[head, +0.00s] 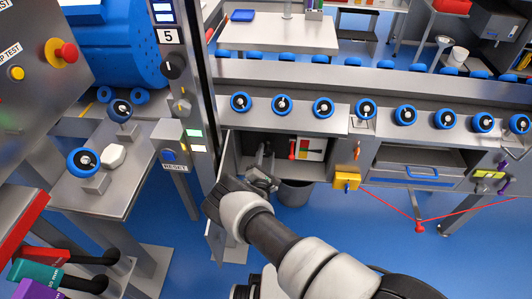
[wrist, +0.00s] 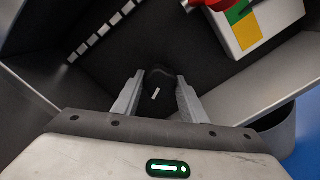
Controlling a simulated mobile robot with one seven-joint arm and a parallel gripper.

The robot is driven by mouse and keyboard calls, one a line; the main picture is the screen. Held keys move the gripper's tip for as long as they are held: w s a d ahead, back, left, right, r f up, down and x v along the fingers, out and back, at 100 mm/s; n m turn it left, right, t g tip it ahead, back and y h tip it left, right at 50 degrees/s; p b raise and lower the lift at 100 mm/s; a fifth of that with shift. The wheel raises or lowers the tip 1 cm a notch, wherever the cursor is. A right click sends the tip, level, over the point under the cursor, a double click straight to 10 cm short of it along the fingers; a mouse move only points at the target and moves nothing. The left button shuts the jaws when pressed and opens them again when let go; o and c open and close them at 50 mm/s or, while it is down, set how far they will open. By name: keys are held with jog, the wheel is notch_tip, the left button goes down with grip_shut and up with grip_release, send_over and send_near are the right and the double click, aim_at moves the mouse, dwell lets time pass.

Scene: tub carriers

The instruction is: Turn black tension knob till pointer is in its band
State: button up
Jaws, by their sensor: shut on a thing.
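The black knob (wrist: 160,82) with a white mark shows in the wrist view, inside an open grey cabinet. My gripper (wrist: 158,95) is shut on it, one finger at each side. In the head view my gripper (head: 264,178) reaches into the cabinet and hides the knob. To its right is a white panel (head: 314,152) with red, yellow and green patches and a red part (head: 292,149) at its left. In the wrist view the panel (wrist: 268,22) is cut off at the top; I cannot tell the pointer's place against a band.
The open cabinet door (head: 216,225) stands left of my arm. A grey bin (head: 295,193) is below the cabinet, and a yellow box (head: 347,181) is to the right. Blue rollers (head: 323,107) line the conveyor above. A post with a RESET button (head: 169,155) stands left.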

jog(key=m+p, duration=0.1)
jog(key=m, duration=0.3)
jog(key=shift+m, duration=0.4)
dwell(0.4)
jog(key=o, duration=1.1)
jog(key=shift+c, duration=0.2)
